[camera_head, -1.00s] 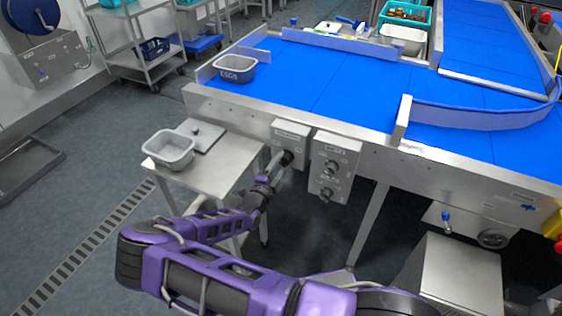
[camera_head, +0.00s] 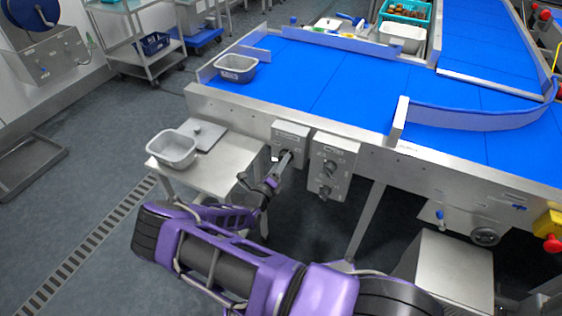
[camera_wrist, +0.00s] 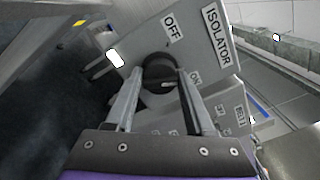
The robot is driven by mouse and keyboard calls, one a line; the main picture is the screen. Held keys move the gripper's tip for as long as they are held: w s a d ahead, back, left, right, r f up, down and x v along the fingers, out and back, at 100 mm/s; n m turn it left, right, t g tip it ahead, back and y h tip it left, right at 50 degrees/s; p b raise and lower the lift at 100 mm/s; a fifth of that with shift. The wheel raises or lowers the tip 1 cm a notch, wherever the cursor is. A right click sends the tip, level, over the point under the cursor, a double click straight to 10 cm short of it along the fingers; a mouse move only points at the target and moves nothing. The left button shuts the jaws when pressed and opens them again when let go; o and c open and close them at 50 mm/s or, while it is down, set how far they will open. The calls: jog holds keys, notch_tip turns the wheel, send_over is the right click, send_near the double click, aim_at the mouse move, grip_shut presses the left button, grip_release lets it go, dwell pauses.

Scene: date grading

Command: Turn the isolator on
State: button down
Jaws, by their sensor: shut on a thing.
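The isolator is a grey box (camera_head: 291,131) on the conveyor's front side, left of a second control box. In the wrist view its panel (camera_wrist: 187,45) carries the labels ISOLATOR, OFF and ON and appears tilted. Its round black knob (camera_wrist: 158,66) sits between the two fingers of my gripper (camera_wrist: 160,82), which is shut on it. A small pale mark on the knob lies on the side toward the ON label. In the head view my gripper (camera_head: 284,161) reaches the front of the box and hides the knob.
The second control box (camera_head: 333,166) with two knobs stands close on the right. A steel side table (camera_head: 222,170) with a grey tub (camera_head: 172,150) is at the left. The blue conveyor (camera_head: 320,85) runs above, with another grey tub (camera_head: 236,68) on it.

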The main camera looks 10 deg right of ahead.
jog(key=m, duration=0.4)
dwell(0.6)
jog(key=shift+c, duration=1.3)
grip_release()
jog(key=v, duration=1.7)
jog(key=shift+s, duration=0.2)
jog(key=shift+a+r, duration=0.1)
